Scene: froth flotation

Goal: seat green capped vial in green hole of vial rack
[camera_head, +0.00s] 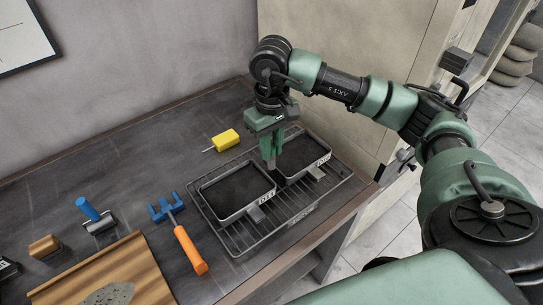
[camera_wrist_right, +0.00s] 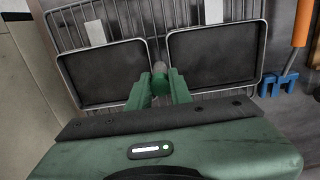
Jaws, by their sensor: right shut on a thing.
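My right gripper (camera_head: 270,162) points down above the gap between two dark trays. In the right wrist view, its fingers (camera_wrist_right: 159,80) are shut on a small green round piece with a greyish end, which looks like the green capped vial (camera_wrist_right: 160,84). In the head view the fingers hide most of the vial. I cannot make out a vial rack with a green hole in either view. My left gripper is not in view.
A wire rack (camera_head: 240,243) holds the labelled trays (camera_head: 237,191) and (camera_head: 297,155). A yellow block (camera_head: 227,139) lies behind. An orange-handled tool (camera_head: 190,249), a blue-handled roller (camera_head: 88,209), a tan block (camera_head: 45,247) and a wooden board (camera_head: 93,270) are left. Bare tabletop lies back left.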

